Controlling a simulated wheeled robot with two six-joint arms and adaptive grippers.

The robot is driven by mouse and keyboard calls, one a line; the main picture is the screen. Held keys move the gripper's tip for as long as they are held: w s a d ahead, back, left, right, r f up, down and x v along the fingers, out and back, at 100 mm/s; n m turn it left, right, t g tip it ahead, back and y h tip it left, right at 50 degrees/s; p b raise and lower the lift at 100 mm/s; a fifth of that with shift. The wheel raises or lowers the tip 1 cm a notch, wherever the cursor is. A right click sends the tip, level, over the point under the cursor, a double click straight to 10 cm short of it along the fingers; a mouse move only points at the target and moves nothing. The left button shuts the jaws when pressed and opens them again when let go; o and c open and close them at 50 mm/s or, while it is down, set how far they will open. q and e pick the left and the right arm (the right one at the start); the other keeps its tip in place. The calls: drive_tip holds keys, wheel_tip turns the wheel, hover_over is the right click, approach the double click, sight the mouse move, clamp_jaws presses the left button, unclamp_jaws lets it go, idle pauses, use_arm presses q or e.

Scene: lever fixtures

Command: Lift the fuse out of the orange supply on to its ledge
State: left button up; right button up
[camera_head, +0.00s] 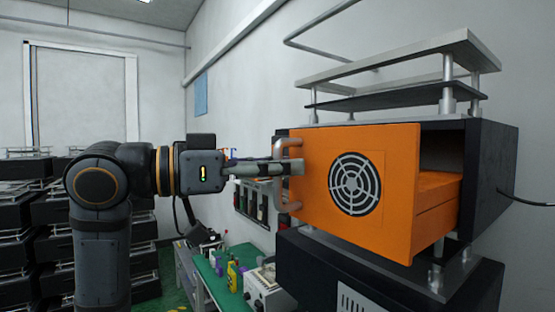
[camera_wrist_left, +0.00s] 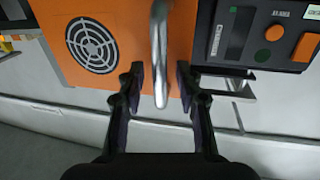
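The orange supply (camera_head: 370,185) is a drawer-like unit with a round fan grille, standing partly out of its dark housing (camera_head: 490,165). A bent metal handle (camera_head: 283,146) is on its front. My left gripper (camera_head: 292,168) is at this handle. In the left wrist view the handle (camera_wrist_left: 159,50) runs between the two fingers of the left gripper (camera_wrist_left: 160,75), with a gap on both sides, so it is open around the handle and not closed on it. I cannot make out the fuse or the ledge in either view. My right gripper is not in view.
A dark panel (camera_wrist_left: 260,35) with green and orange buttons is beside the orange front in the left wrist view. Metal shelves on posts (camera_head: 400,62) stand above the housing. A green-topped bench (camera_head: 215,275) with bottles is below. Dark stacked units (camera_head: 30,215) stand at the left.

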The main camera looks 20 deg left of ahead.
use_arm(q)
drive_tip(key=shift+c, duration=0.3)
clamp_jaws()
drive_tip(key=shift+f, duration=0.15)
drive_tip(key=b+v, duration=0.2)
drive_tip(key=shift+s, duration=0.45)
